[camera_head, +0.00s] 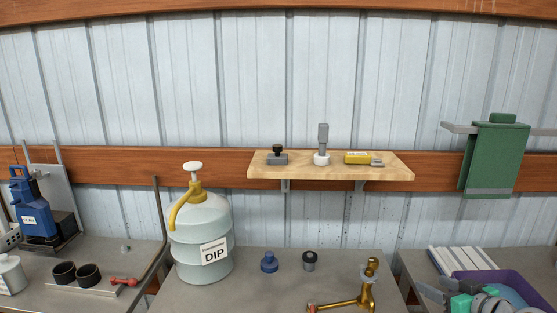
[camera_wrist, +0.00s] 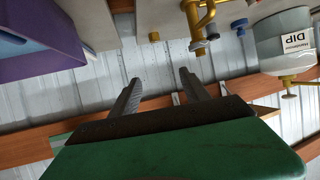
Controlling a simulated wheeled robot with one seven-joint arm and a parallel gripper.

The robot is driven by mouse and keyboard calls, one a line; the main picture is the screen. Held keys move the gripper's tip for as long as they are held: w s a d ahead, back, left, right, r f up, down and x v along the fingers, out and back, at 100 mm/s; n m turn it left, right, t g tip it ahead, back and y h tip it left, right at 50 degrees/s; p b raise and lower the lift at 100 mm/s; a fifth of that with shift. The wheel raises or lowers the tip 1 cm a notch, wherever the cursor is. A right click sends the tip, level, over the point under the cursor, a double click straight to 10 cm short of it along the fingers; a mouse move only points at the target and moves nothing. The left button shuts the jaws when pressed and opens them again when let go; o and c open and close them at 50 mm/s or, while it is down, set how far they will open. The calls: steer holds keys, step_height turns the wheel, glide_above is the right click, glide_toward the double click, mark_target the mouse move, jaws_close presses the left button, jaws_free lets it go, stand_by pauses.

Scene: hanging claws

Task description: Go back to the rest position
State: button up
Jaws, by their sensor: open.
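My gripper (camera_wrist: 158,76) shows in the wrist view with its two dark fingers spread apart. Nothing is between them; pale corrugated wall shows through the gap. The wrist picture is upside down relative to the head view. In the head view, grey and teal parts of my arm show at the bottom right, in front of the purple bin (camera_head: 516,281). The gripper's fingertips are not clearly made out there. The bin also shows at the upper left in the wrist view (camera_wrist: 40,52).
A wooden shelf (camera_head: 270,172) holds several small items. A white DIP jug (camera_head: 200,240), a blue cap (camera_head: 269,263), a dark-topped cylinder (camera_head: 310,262) and a brass fitting (camera_head: 366,290) stand on the bench. A green cloth (camera_head: 494,158) hangs at right. Two black cups (camera_head: 76,273) stand left.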

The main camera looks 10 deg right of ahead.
steer(key=w+a+f+n+g+y+b, duration=0.1)
steer(key=w+a+f+g, duration=0.2)
steer(key=a, duration=0.9)
steer(key=w+a+f+g+y, duration=0.1)
steer(key=w+a+f+g, duration=0.15)
steer(key=a, duration=0.85)
steer(key=s+a+f+g+h+b, duration=0.1)
steer(key=s+a+g, duration=0.3)
steer(key=s+a, duration=0.7)
steer(key=shift+s+a+f+m+h, duration=0.2)
steer(key=shift+a+f+m+h, duration=0.25)
steer(key=shift+a, duration=0.5)
steer(key=shift+g, duration=0.25)
